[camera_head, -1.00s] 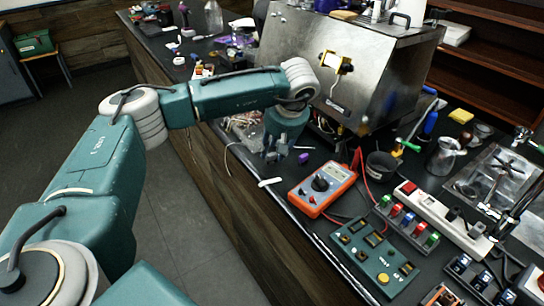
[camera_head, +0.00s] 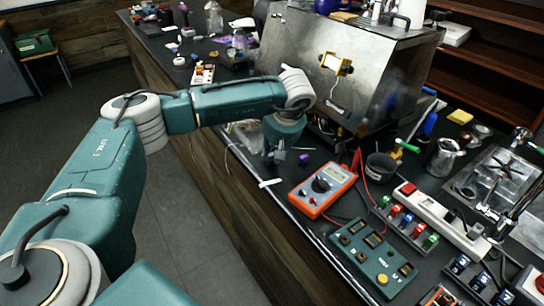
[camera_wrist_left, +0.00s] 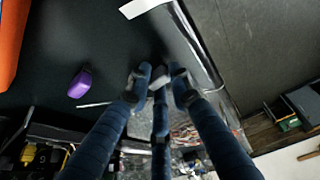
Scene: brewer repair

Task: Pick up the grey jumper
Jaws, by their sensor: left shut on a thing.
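My left gripper (camera_head: 273,158) is low over the black bench top, at its front edge below the steel brewer (camera_head: 330,75). In the left wrist view the three fingertips of the left gripper (camera_wrist_left: 160,82) are drawn together on a small light-grey piece (camera_wrist_left: 159,77), which looks like the grey jumper. The fingers cover most of it, and I cannot tell whether it touches the bench. In the head view it is hidden by the fingers. My right gripper is not in view.
A purple jumper (camera_head: 304,159) lies just right of the gripper; it also shows in the left wrist view (camera_wrist_left: 80,83). A white strip (camera_head: 270,183) lies at the bench edge. An orange multimeter (camera_head: 322,188) and a green control box (camera_head: 374,257) stand further right.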

